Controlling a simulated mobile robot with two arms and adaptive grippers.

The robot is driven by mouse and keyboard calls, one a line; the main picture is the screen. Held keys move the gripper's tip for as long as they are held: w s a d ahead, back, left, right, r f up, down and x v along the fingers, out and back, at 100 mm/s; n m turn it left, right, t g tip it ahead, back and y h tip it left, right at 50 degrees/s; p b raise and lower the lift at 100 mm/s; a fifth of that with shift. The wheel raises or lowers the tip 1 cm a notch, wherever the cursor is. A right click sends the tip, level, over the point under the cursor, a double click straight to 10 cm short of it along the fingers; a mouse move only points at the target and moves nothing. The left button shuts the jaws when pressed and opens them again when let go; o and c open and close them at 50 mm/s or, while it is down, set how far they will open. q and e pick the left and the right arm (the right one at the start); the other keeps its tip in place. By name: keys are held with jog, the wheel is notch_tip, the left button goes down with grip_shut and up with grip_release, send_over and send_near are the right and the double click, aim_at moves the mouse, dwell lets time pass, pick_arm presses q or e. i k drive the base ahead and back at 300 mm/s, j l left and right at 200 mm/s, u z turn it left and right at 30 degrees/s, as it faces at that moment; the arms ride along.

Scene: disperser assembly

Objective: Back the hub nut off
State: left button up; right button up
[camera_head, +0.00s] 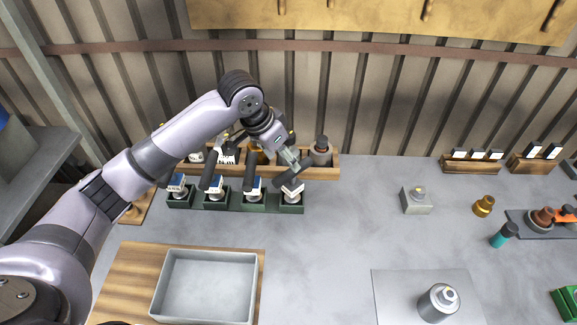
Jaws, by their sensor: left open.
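I cannot tell for sure which part is the hub nut. A grey metal cylinder (438,303) with a pale, nut-like top stands upright on a light grey mat (388,293) at the lower right. A grey block (416,201) with a small knob on top sits behind it on the bench. My left gripper (288,172) is open above the right end of the row of green holders (253,203), far to the left of the cylinder and block. Its fingers partly hide the items there. My right gripper is not in view.
A grey tray (161,289) lies on a wooden board (124,272) at the lower left. A wooden rack (325,172) stands behind the green holders. A brass part (484,206) and a teal-bodied bottle (502,236) stand at right. The bench's middle is clear.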

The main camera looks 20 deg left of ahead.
aim_at(448, 295)
jog(key=k, duration=2)
